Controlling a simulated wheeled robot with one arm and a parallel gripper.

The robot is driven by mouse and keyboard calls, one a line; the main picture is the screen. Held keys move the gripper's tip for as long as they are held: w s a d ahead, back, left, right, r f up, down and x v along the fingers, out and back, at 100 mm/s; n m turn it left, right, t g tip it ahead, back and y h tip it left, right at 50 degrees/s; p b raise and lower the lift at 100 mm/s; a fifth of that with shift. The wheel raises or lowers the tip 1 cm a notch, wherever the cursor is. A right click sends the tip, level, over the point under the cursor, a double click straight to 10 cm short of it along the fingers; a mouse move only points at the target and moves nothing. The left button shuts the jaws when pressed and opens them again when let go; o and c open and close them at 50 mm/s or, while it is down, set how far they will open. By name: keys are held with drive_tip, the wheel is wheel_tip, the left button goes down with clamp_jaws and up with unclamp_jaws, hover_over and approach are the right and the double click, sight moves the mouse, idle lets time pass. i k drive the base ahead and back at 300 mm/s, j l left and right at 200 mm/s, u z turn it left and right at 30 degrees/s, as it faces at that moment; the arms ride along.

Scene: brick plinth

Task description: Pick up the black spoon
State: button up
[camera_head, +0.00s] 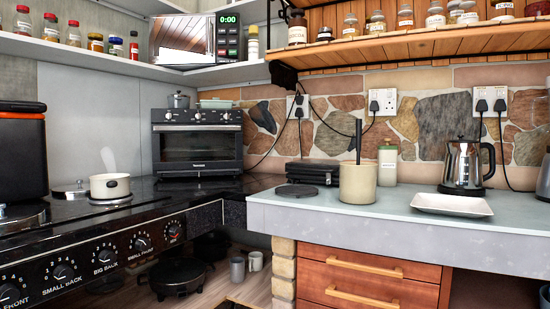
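A thin black handle (359,141) stands upright out of a beige cylindrical container (358,184) on the pale counter. It may be the black spoon; its lower end is hidden inside the container, so I cannot tell its full shape. My gripper is not in view.
On the counter (400,207) are a pale bottle (387,163), a black appliance (313,173), a dark round disc (296,190), a white tray (452,205) and a steel kettle (467,166). A wooden shelf (420,46) with jars hangs above. A stove with a white pot (110,187) stands left.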

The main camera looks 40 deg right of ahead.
sight(359, 122)
drive_tip(key=z, duration=1.85)
drive_tip(key=u, duration=1.7)
drive_tip(key=i+z, duration=0.1)
drive_tip(key=z, duration=1.6)
